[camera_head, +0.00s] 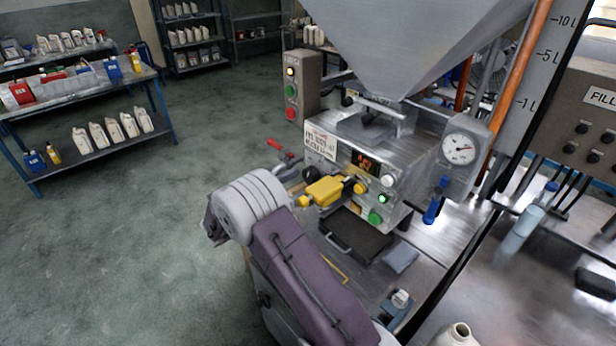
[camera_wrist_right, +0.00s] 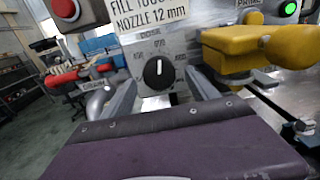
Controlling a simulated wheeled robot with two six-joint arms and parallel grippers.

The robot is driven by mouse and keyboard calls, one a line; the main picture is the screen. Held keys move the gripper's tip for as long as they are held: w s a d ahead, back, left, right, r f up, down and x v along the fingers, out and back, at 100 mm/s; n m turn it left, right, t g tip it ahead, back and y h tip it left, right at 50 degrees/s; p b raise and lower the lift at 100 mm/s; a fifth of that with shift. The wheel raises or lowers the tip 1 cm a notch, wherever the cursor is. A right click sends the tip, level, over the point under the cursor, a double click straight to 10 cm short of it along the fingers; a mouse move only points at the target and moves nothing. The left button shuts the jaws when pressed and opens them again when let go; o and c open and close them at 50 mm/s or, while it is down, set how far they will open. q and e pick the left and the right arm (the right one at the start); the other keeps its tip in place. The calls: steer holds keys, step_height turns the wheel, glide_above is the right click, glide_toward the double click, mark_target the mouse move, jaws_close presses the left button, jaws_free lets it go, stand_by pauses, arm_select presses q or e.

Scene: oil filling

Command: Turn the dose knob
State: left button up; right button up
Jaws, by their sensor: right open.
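The dose knob (camera_wrist_right: 158,73) is a round black knob with a white pointer mark standing about upright, on a light metal plate under the word DOSE. It shows in the right wrist view, between the two fingers of my right gripper (camera_wrist_right: 161,92). The fingers are open, one on each side of the knob, with nothing held between them. I cannot tell whether either finger touches the knob. In the head view my right arm reaches up to the left side of the filling machine (camera_head: 400,160), and the fingertips are hard to make out. My left gripper is not in view.
A yellow part (camera_head: 325,191) sticks out of the machine front close to the right gripper; it also shows in the wrist view (camera_wrist_right: 255,45). A red handle (camera_head: 280,150) is at the machine's left. A shelf with bottles (camera_head: 105,150) stands at the far left, with open floor between.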

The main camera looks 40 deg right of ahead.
steer(key=shift+d, duration=0.7)
steer(key=shift+w+d+r, duration=0.1)
steer(key=shift+d, duration=0.15)
steer(key=shift+d, duration=0.1)
steer(key=c, duration=1.4)
steer(key=shift+o, duration=0.2)
